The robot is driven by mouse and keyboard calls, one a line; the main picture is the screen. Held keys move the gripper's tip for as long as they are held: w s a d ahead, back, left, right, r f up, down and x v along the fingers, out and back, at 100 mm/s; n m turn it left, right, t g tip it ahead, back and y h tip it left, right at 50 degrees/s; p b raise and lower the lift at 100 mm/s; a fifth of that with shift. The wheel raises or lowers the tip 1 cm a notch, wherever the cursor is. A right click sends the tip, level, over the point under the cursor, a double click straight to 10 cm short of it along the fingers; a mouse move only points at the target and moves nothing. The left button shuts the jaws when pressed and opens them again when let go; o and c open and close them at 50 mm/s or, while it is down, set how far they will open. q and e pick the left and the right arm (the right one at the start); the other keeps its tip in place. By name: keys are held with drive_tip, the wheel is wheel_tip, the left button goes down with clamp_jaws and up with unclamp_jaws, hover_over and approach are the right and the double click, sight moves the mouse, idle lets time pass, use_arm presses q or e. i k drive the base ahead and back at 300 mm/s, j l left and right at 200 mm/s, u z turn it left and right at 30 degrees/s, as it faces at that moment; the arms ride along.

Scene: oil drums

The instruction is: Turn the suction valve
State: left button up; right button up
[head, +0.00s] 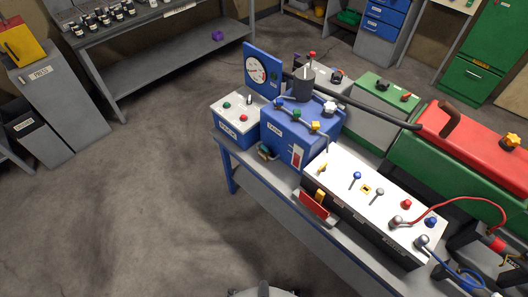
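No handle carries a readable "suction" label, so I cannot tell which is the suction valve. A blue tank (290,140) stands on the blue-legged bench. Along its top run a blue knob (279,103), a green knob (296,114) and a yellow knob (314,127). A white star-shaped knob (330,107) sits at its right corner. A yellow star-shaped handle (512,140) sits on the red top of a green tank (420,160) at the right. Neither of my grippers can be made out in the head view.
A white-topped control box (365,190) with levers fills the bench (345,248) in front. A round gauge (257,69) stands behind a small blue box (236,127). A dark pipe (375,106) crosses behind. Red and blue cables (462,202) clutter the right. Floor at left is clear.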

sight(264, 150)
drive_tip(key=j+z, duration=0.1)
drive_tip(key=z, duration=0.7)
drive_tip(key=i+j+z, duration=0.15)
drive_tip(key=j+z, duration=0.25)
drive_tip(key=j, duration=0.2)
drive_tip(key=j+z, duration=0.4)
drive_tip(key=j, duration=0.25)
drive_tip(key=j+z, duration=0.4)
drive_tip(key=j, duration=0.25)
